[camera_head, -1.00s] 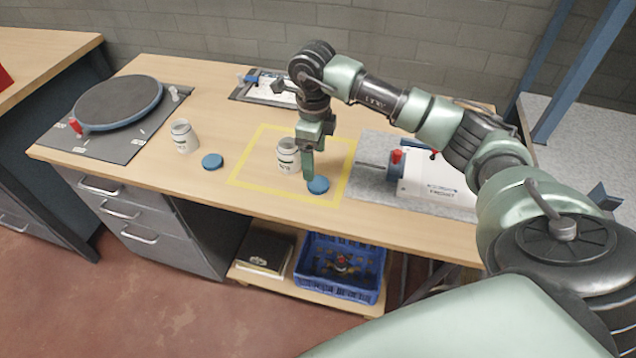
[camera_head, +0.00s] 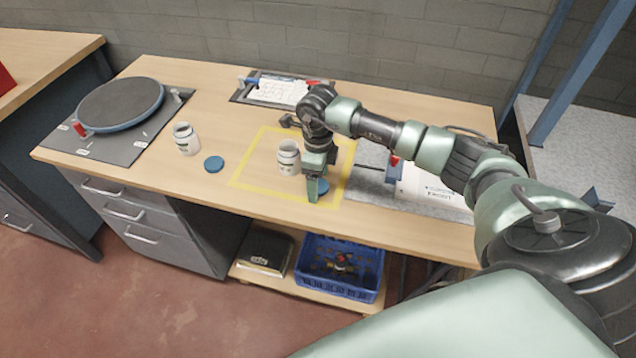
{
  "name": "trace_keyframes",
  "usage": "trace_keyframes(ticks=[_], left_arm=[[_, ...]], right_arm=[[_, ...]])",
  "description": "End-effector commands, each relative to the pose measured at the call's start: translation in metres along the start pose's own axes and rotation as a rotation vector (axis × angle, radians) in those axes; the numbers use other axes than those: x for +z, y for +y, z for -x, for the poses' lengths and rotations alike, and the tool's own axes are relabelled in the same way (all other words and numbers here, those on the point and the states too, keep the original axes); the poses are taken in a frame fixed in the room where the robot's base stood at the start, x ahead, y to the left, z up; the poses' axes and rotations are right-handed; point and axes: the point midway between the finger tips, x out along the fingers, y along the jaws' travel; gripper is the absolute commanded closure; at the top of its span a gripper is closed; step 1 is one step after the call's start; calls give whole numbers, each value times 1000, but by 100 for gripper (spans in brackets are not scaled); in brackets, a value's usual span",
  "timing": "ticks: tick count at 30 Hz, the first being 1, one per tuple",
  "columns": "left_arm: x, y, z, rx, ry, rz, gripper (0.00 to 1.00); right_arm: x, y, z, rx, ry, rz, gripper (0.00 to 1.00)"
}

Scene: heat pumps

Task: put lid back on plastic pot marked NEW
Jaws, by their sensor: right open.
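Two white plastic pots stand upright and open on the wooden bench. One pot (camera_head: 186,139) is at the left, with a blue lid (camera_head: 213,164) lying flat to its right. The other pot (camera_head: 288,158) is inside the yellow taped square, its label too small to read for sure. A second blue lid (camera_head: 322,186) lies right of that pot, mostly hidden behind my right gripper. My right gripper (camera_head: 314,192) is open, pointing down at this lid, close to the bench; I cannot tell whether it touches the lid. My left gripper is not in view.
A round dark turntable (camera_head: 120,103) on a grey plate is at the bench's left. A white device (camera_head: 428,190) on a grey mat stands to the right, partly behind my arm. A blue crate (camera_head: 340,284) sits on the shelf below.

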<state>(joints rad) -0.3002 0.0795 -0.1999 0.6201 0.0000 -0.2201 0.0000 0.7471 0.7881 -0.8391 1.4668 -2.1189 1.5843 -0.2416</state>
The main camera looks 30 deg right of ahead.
Motion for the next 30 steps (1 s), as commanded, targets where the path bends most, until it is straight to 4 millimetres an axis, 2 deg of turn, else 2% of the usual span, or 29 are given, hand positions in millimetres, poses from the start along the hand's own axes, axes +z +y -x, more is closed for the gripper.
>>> trace_keyframes(ticks=[9, 10, 15, 17, 26, 30], left_arm=[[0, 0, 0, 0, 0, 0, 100], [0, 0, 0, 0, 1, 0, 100], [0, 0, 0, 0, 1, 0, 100], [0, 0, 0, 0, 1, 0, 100], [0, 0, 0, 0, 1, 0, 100], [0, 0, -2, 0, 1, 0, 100]], right_arm=[[0, 0, -1, -1, 0, 0, 24], [0, 0, -1, -1, 0, 0, 27], [0, 0, -1, -1, 0, 0, 74], [0, 0, -1, -1, 0, 0, 87], [0, 0, 0, -1, -1, 0, 87], [1, -1, 7, -3, -3, 0, 87]])
